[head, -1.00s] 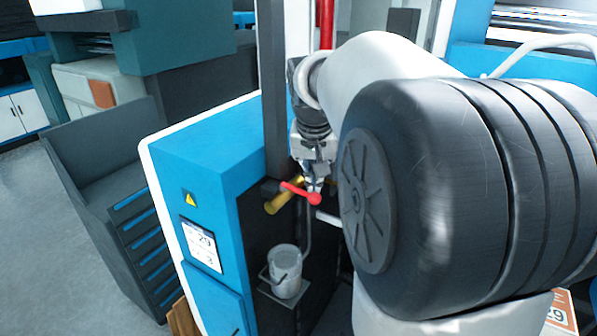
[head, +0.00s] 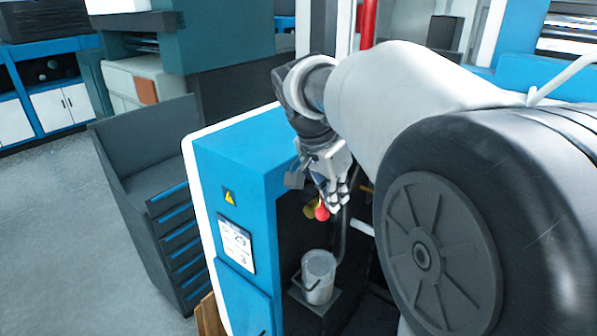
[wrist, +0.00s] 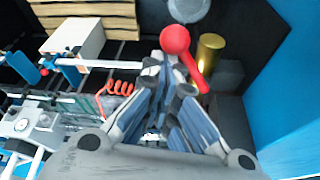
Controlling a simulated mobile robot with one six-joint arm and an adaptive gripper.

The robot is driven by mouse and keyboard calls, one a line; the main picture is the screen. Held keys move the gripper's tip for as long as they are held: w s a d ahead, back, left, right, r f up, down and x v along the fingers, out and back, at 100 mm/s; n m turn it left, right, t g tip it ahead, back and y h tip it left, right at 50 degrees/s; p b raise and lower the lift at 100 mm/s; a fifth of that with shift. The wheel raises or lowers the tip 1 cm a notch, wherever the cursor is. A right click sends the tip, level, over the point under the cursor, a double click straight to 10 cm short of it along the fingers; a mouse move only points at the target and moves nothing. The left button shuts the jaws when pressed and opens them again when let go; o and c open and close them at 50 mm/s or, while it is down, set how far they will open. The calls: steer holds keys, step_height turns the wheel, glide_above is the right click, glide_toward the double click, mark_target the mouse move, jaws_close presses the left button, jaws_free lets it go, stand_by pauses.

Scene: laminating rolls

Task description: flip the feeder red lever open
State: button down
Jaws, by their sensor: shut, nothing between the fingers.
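The red lever's round knob (head: 322,212) shows just below my gripper in the head view, close beside the brass valve end (head: 309,211). In the wrist view the red lever (wrist: 188,62) runs from its ball knob down to the right, roughly along the brass cylinder (wrist: 209,48). My gripper (head: 336,200) is shut and empty, pointing down at the feeder's front. In the wrist view its fingertips (wrist: 166,68) are just left of the lever. I cannot tell whether they touch it. The lever's pivot is partly hidden by the gripper.
A grey bucket (head: 318,272) stands on a small shelf below the valve. The blue feeder cabinet (head: 235,165) is close on the left. A dark drawer unit (head: 150,190) stands farther left. A red coiled hose (wrist: 119,88) shows in the wrist view.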

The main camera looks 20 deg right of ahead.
steer(key=a+m, duration=0.1)
steer(key=m, duration=0.1)
steer(key=w+a+m+g+p, duration=0.1)
steer(key=a+m, duration=0.1)
steer(key=shift+w+m+g, duration=0.1)
steer(key=shift+m+g, duration=0.2)
steer(key=shift+w+a, duration=0.2)
steer(key=shift+a, duration=0.05)
steer(key=shift+a+p, duration=0.1)
steer(key=shift+p, duration=0.2)
steer(key=shift+d+r, duration=0.1)
steer(key=shift+d, duration=0.3)
step_height(320, 180, up, 10)
steer(key=p, duration=0.2)
glide_above(323, 205)
steer(key=a, duration=0.1)
steer(key=shift+a, duration=0.15)
steer(key=shift+w, duration=0.15)
